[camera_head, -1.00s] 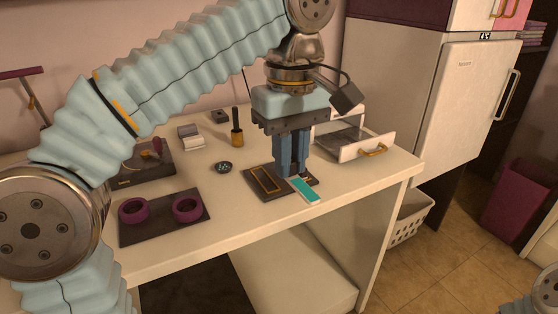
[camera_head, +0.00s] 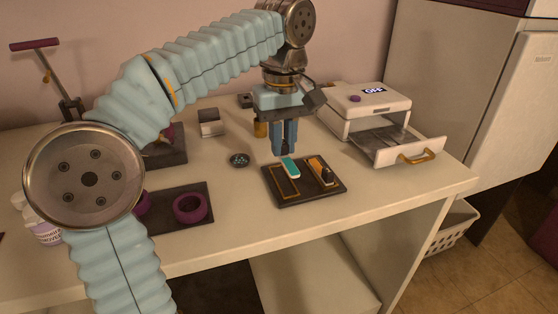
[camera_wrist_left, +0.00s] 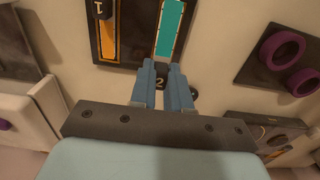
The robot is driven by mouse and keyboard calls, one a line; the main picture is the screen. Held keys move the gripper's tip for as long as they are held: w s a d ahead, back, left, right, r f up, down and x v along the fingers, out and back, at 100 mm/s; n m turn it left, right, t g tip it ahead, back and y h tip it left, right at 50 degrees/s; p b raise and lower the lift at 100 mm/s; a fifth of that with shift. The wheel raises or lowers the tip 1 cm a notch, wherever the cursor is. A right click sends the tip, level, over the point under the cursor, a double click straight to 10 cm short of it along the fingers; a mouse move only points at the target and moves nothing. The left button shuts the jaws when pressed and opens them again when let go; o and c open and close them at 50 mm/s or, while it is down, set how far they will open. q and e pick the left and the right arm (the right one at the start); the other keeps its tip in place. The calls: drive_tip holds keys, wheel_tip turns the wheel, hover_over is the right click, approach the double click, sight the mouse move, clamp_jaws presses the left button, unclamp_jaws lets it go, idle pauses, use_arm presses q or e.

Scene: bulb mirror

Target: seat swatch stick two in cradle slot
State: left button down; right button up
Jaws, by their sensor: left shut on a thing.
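The dark cradle (camera_head: 309,197) lies on the table with two slots side by side. The right slot holds an orange stick (camera_head: 321,170) with a dark end. The left slot (camera_head: 284,186) shows a gold outline. My left gripper (camera_head: 285,153) points down, shut on the teal swatch stick (camera_head: 290,167), which is over the far part of the left slot. In the left wrist view the teal stick (camera_wrist_left: 170,28) appears between gold slot edges, and a "2" shows between the fingertips (camera_wrist_left: 162,68). I cannot tell whether the stick touches the cradle. My right gripper is out of view.
A white device (camera_head: 365,105) marked "OFF" with an open drawer (camera_head: 405,147) stands right of the cradle. A dark mat with purple rings (camera_head: 192,208) lies left. The table's front right is clear.

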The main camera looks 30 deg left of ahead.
sight(279, 172)
use_arm(q)
drive_tip(key=shift+a+f, duration=0.25)
drive_tip(key=shift+f, duration=0.05)
drive_tip(key=f, duration=0.1)
drive_tip(key=f+b, duration=0.1)
drive_tip(key=f, duration=0.1)
drive_tip(key=shift+w+a+f, duration=0.2)
drive_tip(key=shift+a, duration=0.2)
drive_tip(key=shift+f, duration=0.25)
drive_tip(key=shift+f, duration=0.2)
drive_tip(key=c, duration=1.1)
unclamp_jaws()
